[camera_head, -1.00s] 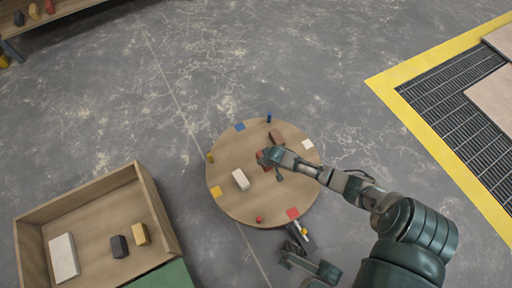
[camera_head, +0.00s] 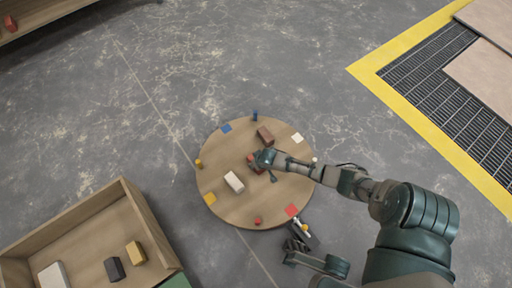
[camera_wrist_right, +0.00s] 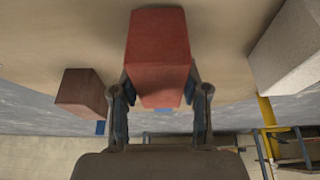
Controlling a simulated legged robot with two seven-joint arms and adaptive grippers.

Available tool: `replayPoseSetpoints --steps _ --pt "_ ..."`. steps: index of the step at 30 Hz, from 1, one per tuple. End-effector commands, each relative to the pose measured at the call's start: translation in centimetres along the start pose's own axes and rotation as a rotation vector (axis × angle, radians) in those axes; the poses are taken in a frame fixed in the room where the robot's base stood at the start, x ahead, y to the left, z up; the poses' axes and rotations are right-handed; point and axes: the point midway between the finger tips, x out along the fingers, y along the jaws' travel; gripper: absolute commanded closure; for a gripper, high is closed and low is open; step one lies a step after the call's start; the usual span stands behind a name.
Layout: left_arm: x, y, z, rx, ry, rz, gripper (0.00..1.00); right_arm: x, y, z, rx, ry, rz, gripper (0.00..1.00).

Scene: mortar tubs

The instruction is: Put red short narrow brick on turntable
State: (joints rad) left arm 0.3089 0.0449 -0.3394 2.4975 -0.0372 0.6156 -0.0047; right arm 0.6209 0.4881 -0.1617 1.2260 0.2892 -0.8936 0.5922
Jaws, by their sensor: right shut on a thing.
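The round wooden turntable (camera_head: 232,208) stands on the floor in the middle of the head view.
A brown-red brick (camera_head: 265,136) and a white brick (camera_head: 234,182) stand on the turntable near the gripper. Coloured squares and small pegs line its rim. A wooden tub (camera_head: 140,215) with several bricks is at lower left. A yellow-edged grate (camera_head: 445,90) lies at right.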

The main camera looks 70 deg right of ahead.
Motion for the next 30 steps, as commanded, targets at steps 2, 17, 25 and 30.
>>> replayPoseSetpoints --steps 2,17,25,30 --pt "0.0 0.0 0.0 0.000 -0.001 0.000 0.63 0.1 0.0 -0.1 0.000 0.002 -0.001 1.00" --pt "-0.1 0.0 -0.1 -0.001 -0.001 -0.002 0.63 0.5 0.0 0.1 0.000 0.002 0.001 0.25" --pt "0.0 0.1 -0.4 0.000 0.003 0.001 0.63 0.2 0.0 0.3 -0.001 -0.001 0.000 0.25" --pt "0.0 0.1 -0.4 0.000 0.003 0.000 0.63 -1.8 0.0 0.3 -0.002 0.001 0.000 0.25"
